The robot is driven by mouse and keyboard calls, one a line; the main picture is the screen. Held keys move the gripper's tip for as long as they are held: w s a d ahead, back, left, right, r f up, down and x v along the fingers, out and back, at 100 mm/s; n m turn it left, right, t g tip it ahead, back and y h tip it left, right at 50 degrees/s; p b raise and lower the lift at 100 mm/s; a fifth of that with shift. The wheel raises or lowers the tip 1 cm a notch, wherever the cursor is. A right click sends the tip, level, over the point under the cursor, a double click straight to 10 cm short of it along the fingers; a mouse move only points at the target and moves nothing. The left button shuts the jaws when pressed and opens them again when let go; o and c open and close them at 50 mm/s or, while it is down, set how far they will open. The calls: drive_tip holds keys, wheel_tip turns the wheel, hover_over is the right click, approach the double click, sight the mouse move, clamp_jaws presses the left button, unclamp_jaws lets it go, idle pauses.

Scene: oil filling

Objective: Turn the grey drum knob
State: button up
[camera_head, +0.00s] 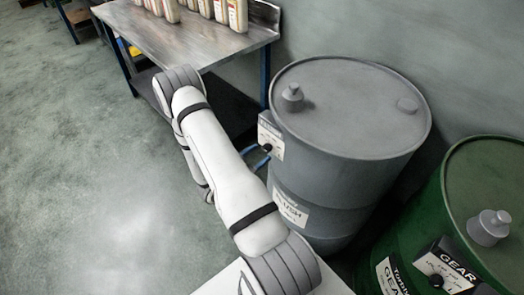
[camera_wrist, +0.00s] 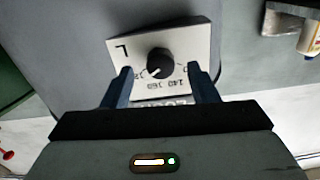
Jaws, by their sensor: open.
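The grey drum (camera_head: 345,110) stands right of centre in the head view, with a white dial plate on its side near the top. The black knob (camera_wrist: 160,62) is at the middle of that plate (camera_wrist: 190,45) in the wrist view, with a white pointer mark toward the lower left. The knob also shows in the head view (camera_head: 267,148). My gripper (camera_wrist: 161,80) is open, one dark finger at each side and below the knob in the picture. No contact with the knob shows. In the head view my arm hides part of the gripper.
A green drum (camera_head: 465,225) with its own plate and knob stands at the right. A metal table (camera_head: 175,42) with several bottles (camera_head: 205,8) is at the back. The floor (camera_head: 80,170) on the left is clear. A wall runs behind the drums.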

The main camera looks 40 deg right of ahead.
drive_tip(key=shift+w+d, duration=0.1)
drive_tip(key=shift+d, duration=1.3)
drive_tip(key=shift+c, duration=0.3)
drive_tip(key=c, duration=0.9)
drive_tip(key=shift+a, duration=0.15)
